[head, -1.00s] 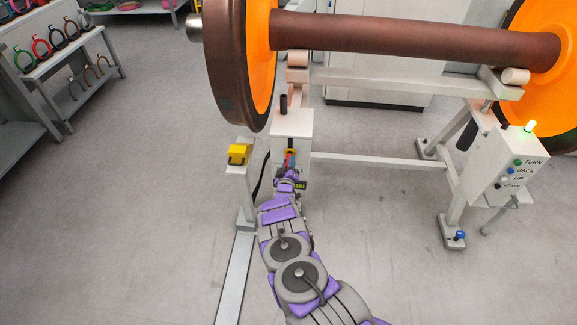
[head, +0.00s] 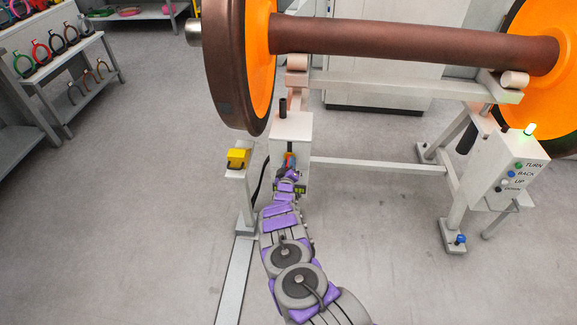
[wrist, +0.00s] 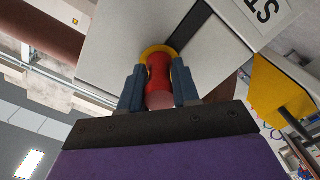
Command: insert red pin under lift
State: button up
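The red pin (wrist: 158,75) is between the two blue fingers of my gripper (wrist: 159,90) in the wrist view, with both fingers against its sides. Its far end meets a yellow ring (wrist: 159,50) on the face of the white lift post (wrist: 115,50); how deep it sits is hidden. In the head view, my gripper (head: 289,165) is at the front of the white lift post (head: 291,130), below the wheelset axle (head: 410,40). The pin is mostly covered there by the gripper.
A yellow box (head: 238,158) on a white stand is just left of my gripper. A black handle (head: 283,108) rises from the post. The brown and orange wheel (head: 232,65) hangs above left. A control box (head: 510,165) is at right. Floor between is clear.

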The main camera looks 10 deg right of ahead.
jog(key=o, duration=0.4)
jog(key=shift+s, duration=0.15)
jog(key=p+v, duration=0.4)
jog(key=v, duration=1.3)
jog(key=shift+a, duration=0.1)
